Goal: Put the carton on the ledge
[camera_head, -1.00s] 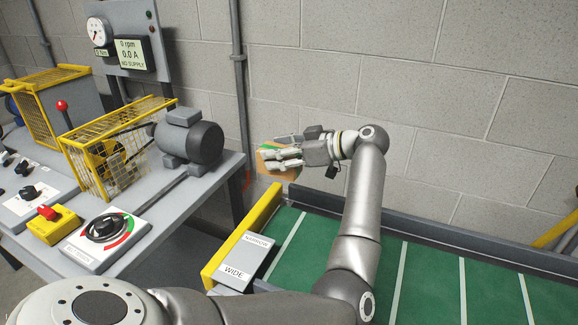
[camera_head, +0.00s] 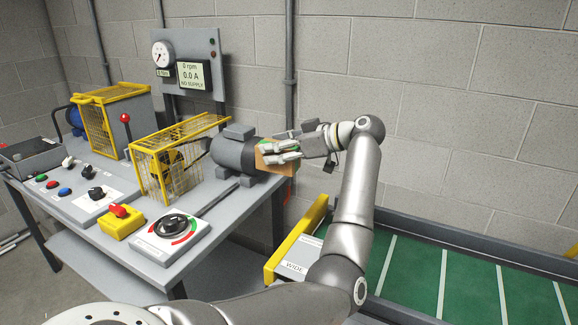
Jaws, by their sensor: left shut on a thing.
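The carton (camera_head: 275,159) is a small brown box with some green on its top. My left gripper (camera_head: 282,151) is shut on it, its fingers covering part of the carton's upper side. The carton is held in front of the right end of the grey motor (camera_head: 233,152) in the picture and overlaps it; I cannot tell the gap between them. I cannot make out which surface is the ledge. My right gripper is not in view.
A grey bench (camera_head: 227,213) carries yellow mesh guards (camera_head: 167,180), a red-topped lever (camera_head: 125,118), a yellow switch box (camera_head: 122,221) and a dial plate (camera_head: 172,236). A gauge panel (camera_head: 189,63) stands behind. A green, white-striped belt (camera_head: 420,275) lies at right.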

